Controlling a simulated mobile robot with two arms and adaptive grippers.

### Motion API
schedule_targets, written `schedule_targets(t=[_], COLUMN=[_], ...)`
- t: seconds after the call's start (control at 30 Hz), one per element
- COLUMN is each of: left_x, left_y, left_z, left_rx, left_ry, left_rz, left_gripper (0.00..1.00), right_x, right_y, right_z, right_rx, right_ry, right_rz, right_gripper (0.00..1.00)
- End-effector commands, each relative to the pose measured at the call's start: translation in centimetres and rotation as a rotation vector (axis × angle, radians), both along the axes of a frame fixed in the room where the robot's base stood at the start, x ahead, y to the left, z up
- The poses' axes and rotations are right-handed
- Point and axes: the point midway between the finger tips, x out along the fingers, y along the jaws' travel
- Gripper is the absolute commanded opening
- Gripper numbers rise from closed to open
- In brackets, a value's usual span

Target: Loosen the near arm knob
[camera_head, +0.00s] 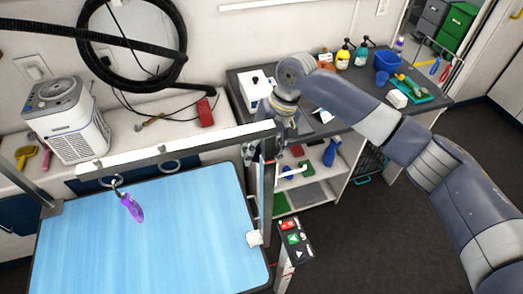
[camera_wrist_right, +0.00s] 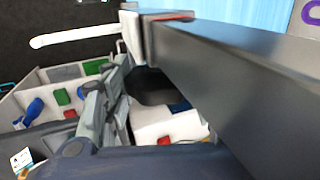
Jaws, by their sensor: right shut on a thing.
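The grooming arm's long metal bar (camera_head: 180,149) runs above the blue table (camera_head: 140,225) to an upright post (camera_head: 267,185) at the table's right edge. My right gripper (camera_head: 270,150) is at the top of this post, beside the bar's end, and is shut on the near arm knob. The knob itself is mostly hidden by the gripper and post. In the right wrist view one grey finger (camera_wrist_right: 108,98) shows beside the large dark bar (camera_wrist_right: 225,75). A white rod (camera_wrist_right: 75,36) sticks out from a clamp block (camera_wrist_right: 138,35) there. My left gripper is out of view.
A dark counter (camera_head: 335,115) with bottles and a blue bucket (camera_head: 386,62) stands behind my arm. A button panel (camera_head: 293,240) is at the table's right edge. Dark floor at right is clear.

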Motion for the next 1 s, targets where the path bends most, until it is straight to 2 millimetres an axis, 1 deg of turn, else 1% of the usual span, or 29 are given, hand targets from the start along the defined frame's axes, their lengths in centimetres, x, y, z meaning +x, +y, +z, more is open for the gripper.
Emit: schedule_targets(t=[0.17,0.37,0.57,0.77,1.0], left_x=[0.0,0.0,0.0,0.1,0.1], left_y=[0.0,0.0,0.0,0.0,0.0], left_z=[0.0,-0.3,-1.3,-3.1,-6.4], left_rx=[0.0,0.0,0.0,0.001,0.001], left_ry=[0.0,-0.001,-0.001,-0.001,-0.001], left_rz=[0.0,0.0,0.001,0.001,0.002], left_gripper=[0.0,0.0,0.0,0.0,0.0], right_x=[-0.1,-0.1,0.0,0.0,0.0], right_y=[-0.1,-0.1,-0.1,0.0,-0.1], right_z=[-0.2,-0.4,-0.5,-0.8,-1.0], right_rx=[0.1,0.265,0.448,0.63,0.847], right_ry=[0.037,0.091,0.148,0.206,0.275], right_rz=[-0.003,-0.005,-0.003,-0.003,-0.002], right_gripper=[0.28,0.28,0.28,0.28,0.28])
